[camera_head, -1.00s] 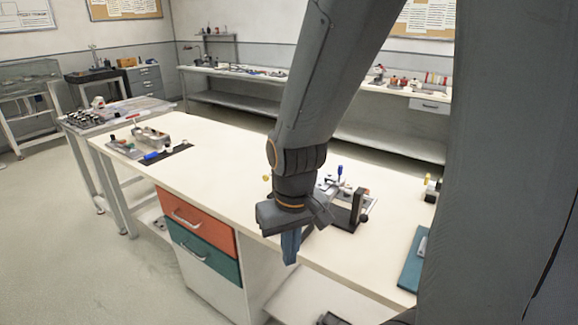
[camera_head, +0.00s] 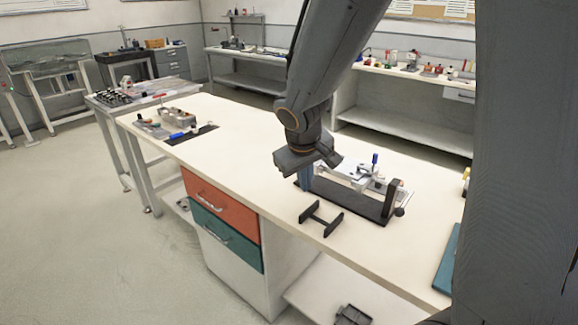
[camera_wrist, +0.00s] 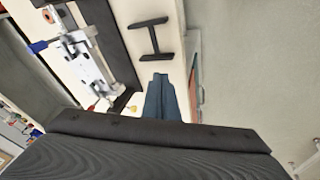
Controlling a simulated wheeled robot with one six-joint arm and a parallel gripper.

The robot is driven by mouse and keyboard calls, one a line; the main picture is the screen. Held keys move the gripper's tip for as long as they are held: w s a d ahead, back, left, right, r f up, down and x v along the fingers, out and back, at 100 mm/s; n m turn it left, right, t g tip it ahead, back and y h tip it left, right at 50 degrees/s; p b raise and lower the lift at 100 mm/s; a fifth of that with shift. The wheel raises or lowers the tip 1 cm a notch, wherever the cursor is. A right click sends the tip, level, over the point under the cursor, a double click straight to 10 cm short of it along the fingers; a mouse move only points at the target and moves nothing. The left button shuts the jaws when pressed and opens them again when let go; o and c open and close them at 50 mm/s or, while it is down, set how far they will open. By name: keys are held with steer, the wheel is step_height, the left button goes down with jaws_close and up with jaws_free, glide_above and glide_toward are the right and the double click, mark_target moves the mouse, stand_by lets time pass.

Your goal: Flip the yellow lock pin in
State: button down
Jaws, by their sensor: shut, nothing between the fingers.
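The ring track fixture (camera_head: 352,182) stands on the white bench on a dark base, with a blue upright handle on its metal slide. It also shows in the wrist view as a grey-white mechanism (camera_wrist: 85,60). A small yellow knob, likely the lock pin (camera_wrist: 133,108), shows in the wrist view at the near end of the fixture, left of my fingers. It is not visible in the head view, where my gripper may cover it. My gripper (camera_head: 306,186) is shut and empty, pointing down beside the fixture's left end. Its blue fingers (camera_wrist: 162,84) also show in the wrist view.
A black H-shaped stand (camera_head: 321,219) sits on the bench in front of the fixture. A red knob (camera_wrist: 91,107) is close to the yellow one. Other parts (camera_head: 178,120) lie at the bench's far left. The bench middle is clear.

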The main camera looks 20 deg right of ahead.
steer(key=w+a+r+n+t, duration=0.1)
steer(key=w+a, duration=0.1)
steer(key=w, duration=0.3)
steer(key=w+a+r+n+t+b, duration=0.1)
steer(key=w+a, duration=0.1)
steer(key=w, duration=0.4)
steer(key=shift+r+n+t, duration=0.3)
steer(key=shift+r+t, duration=0.1)
steer(key=shift+f, duration=0.1)
steer(key=w+d+f+p, duration=0.1)
steer(key=w+d+f, duration=0.4)
steer(key=w+f, duration=0.3)
